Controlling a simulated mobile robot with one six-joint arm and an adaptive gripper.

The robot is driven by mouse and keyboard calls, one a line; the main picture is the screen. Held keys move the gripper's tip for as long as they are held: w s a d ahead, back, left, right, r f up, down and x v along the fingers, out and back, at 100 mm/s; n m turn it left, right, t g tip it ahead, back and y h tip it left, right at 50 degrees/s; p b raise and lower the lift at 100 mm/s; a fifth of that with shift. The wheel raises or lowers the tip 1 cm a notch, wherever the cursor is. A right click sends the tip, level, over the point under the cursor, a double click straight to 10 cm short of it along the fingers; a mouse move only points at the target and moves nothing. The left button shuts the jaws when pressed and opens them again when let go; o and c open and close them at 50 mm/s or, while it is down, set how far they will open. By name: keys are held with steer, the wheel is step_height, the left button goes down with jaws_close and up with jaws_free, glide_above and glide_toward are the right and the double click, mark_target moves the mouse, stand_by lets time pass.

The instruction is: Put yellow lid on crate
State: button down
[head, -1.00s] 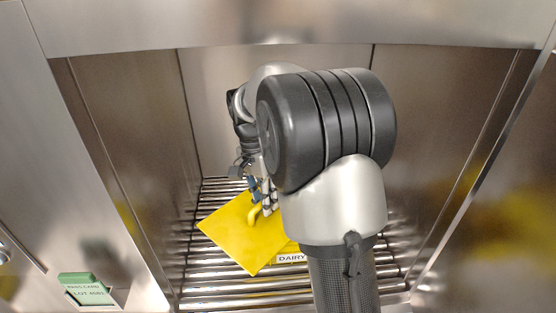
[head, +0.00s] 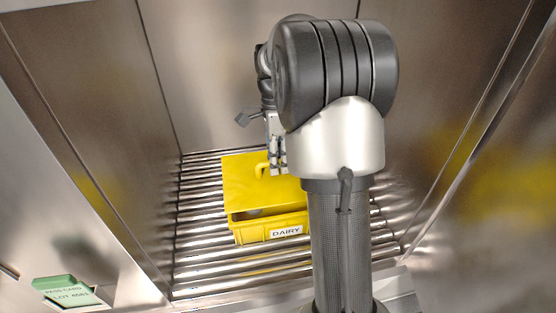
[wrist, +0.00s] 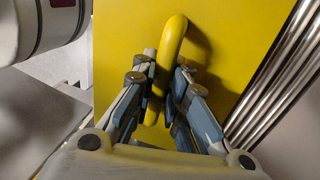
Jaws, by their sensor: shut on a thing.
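The yellow lid (head: 243,172) is a flat square plate with a raised yellow handle. My gripper (head: 275,170) is shut on the lid's handle, which shows between the fingers in the wrist view (wrist: 167,80). The yellow crate (head: 252,233) stands on the rollers with a white DAIRY label on its front. The lid is above the crate, and a dark gap shows between the lid's front edge and the crate's front wall. The crate's right and back sides are hidden by my arm and the lid.
The crate stands on a roller conveyor (head: 205,240) inside a metal tunnel with walls on the left, right and back. Bare rollers lie left of the crate.

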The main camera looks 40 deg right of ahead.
step_height(320, 180, down, 2)
steer(key=shift+d+f+b, duration=0.1)
steer(key=shift+d+b, duration=0.05)
steer(key=shift+b, duration=0.4)
steer(key=shift+f, duration=1.55)
stand_by(0.4)
steer(key=c, duration=1.5)
jaws_free()
steer(key=shift+w+r, duration=0.1)
steer(key=r, duration=0.4)
steer(key=w+r, duration=0.1)
steer(key=r, duration=0.2)
steer(key=w+r, duration=0.1)
steer(key=r, duration=0.3)
steer(key=shift+d+r, duration=0.3)
steer(key=shift+d, duration=0.1)
